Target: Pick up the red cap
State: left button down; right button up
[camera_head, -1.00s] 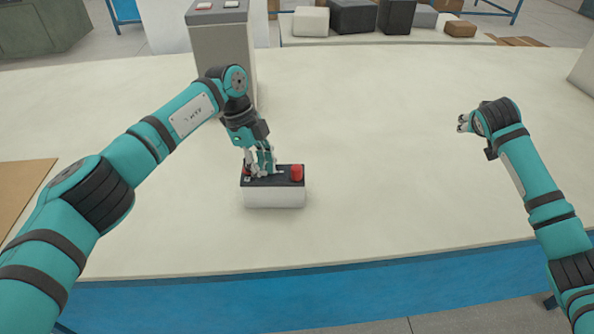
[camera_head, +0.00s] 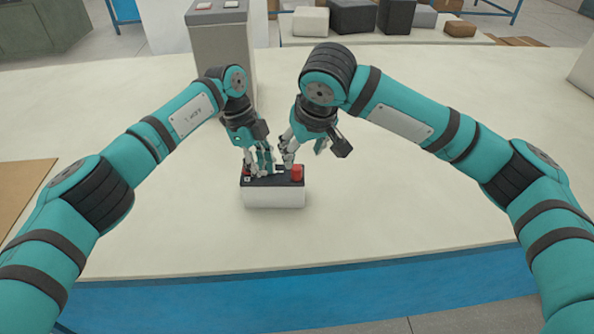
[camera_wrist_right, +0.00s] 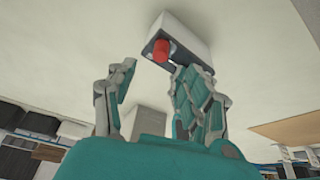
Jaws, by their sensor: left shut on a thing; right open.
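A white battery (camera_head: 273,195) with a dark top stands upright on the pale table. A red cap (camera_head: 297,173) sits on the right end of its top; it also shows in the right wrist view (camera_wrist_right: 162,51). A trace of red shows at the left end, mostly hidden by my left gripper. My left gripper (camera_head: 259,172) is shut on the battery at the left part of its top; its exact hold is partly hidden. My right gripper (camera_head: 289,160) is open, its fingers just above and beside the red cap, with the cap beyond the fingertips in the wrist view.
A grey pedestal (camera_head: 222,55) stands behind the grippers. Several grey, black and brown blocks lie on a pale surface (camera_head: 310,41) at the back. A brown board (camera_head: 20,190) lies at the left. The table (camera_head: 400,210) is clear right of the battery.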

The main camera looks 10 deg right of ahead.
aim_at(297, 168)
jog(key=x, duration=0.8)
jog(key=shift+w+f, duration=0.1)
jog(key=shift+f, duration=0.2)
jog(key=c, duration=0.8)
